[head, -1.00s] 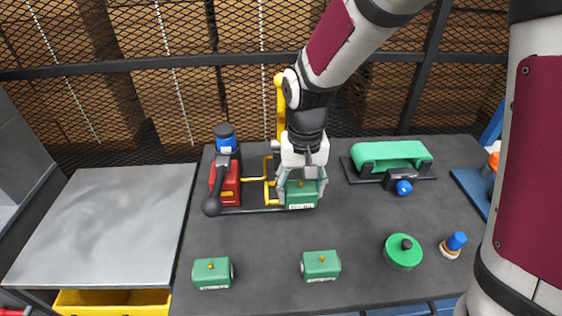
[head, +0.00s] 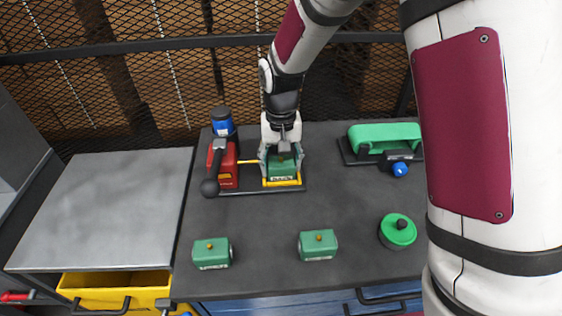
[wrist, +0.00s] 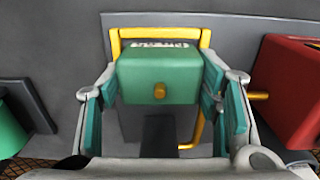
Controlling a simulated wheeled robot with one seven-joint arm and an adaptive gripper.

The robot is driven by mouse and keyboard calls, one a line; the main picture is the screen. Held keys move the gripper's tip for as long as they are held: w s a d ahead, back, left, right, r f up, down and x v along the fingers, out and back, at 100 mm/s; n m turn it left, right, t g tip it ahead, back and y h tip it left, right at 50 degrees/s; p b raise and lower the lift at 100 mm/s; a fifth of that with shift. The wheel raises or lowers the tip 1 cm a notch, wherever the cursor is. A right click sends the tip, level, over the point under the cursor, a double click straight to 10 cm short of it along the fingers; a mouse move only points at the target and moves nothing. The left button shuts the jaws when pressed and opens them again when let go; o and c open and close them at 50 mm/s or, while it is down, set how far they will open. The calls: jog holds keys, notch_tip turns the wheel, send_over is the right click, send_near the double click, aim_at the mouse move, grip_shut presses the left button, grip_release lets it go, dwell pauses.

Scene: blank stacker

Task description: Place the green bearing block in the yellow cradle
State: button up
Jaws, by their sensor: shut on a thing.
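My gripper (head: 282,160) is shut on a green bearing block (head: 282,168), with one finger on each side of it. The block also shows in the wrist view (wrist: 158,78), upright with a brass knob on top. The yellow cradle (head: 284,183) is a low frame on a dark base plate, and its front bar shows just in front of the block. In the wrist view the cradle's bars (wrist: 205,40) run behind and beside the block. The block appears within or just above the cradle; I cannot tell whether it touches it.
A red toggle press (head: 226,165) with a black lever stands left of the cradle. Two more green blocks (head: 212,253) (head: 318,244) sit on the front of the dark table. A green round part (head: 398,231) and a green-topped fixture (head: 385,134) are at right. A bare grey plate (head: 108,210) lies at left.

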aim_at(281, 158)
jog(key=o, duration=1.8)
jog(key=shift+f, duration=0.15)
notch_tip(281, 158, up, 11)
jog(key=s+d+r+t, duration=0.2)
jog(key=s+d+r, duration=0.8)
jog(key=s+r, duration=0.15)
jog(key=s+d, duration=0.1)
jog(key=s, duration=0.3)
jog(key=s+d+t, duration=0.1)
jog(key=s+d, duration=0.1)
jog(key=s, duration=0.3)
jog(key=s+d+f+t, duration=0.1)
jog(key=s+d, duration=0.1)
jog(key=s, duration=0.3)
